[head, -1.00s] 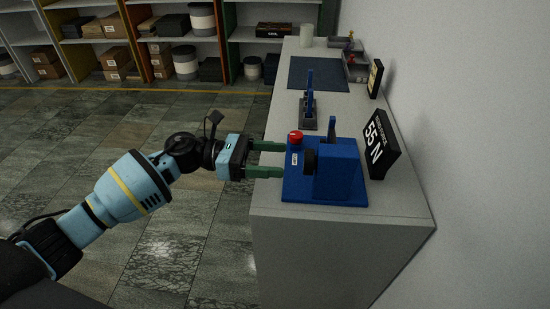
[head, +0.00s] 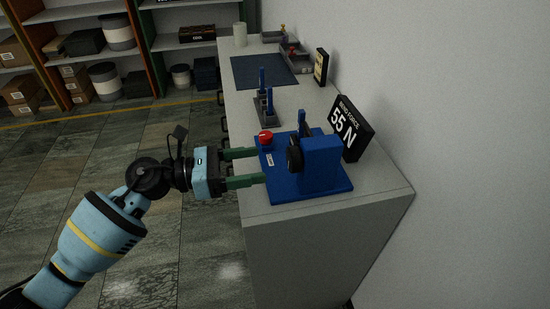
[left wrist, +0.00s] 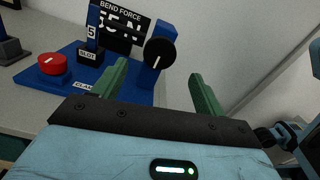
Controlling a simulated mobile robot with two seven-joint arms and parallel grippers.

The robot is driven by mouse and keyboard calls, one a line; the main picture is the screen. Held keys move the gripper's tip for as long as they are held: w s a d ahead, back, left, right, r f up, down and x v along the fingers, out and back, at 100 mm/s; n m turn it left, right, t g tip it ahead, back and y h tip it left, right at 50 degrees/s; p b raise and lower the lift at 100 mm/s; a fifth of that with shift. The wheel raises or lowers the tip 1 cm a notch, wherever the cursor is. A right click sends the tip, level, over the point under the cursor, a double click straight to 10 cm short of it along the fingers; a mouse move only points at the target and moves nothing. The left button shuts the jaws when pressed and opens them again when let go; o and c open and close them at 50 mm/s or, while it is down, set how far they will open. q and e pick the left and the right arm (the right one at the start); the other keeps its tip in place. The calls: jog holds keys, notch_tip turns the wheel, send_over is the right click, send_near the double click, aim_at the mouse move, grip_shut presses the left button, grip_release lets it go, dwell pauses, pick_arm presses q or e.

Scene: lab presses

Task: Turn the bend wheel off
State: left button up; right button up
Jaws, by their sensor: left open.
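The bend wheel is a black round knob (head: 294,155) with a white mark, on the side of a blue press (head: 322,160). In the left wrist view the black knob (left wrist: 159,52) shows its white line, tilted a little from upright. A red knob (head: 265,137) sits on the same blue base, and it also shows in the left wrist view (left wrist: 52,64). My left gripper (head: 260,166) is open, its green fingers pointing at the near edge of the press base, short of the black knob. In the left wrist view the knob appears beyond and between the fingers (left wrist: 158,84). My right gripper is not seen.
A black sign reading "BEND FORCE 55 N" (head: 350,129) stands behind the press. Farther along the grey counter (head: 300,212) are a blue upright fixture (head: 265,108), a dark mat (head: 262,71) and trays (head: 293,52). A wall runs along the right.

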aim_at(289, 159)
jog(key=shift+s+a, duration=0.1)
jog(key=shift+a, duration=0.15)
pick_arm(q)
jog(key=shift+d, duration=0.1)
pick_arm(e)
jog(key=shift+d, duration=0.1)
pick_arm(q)
jog(key=p+x, duration=0.1)
jog(key=x, duration=0.6)
jog(key=shift+r, duration=0.15)
jog(key=shift+w+d, duration=0.15)
jog(key=shift+d, duration=0.2)
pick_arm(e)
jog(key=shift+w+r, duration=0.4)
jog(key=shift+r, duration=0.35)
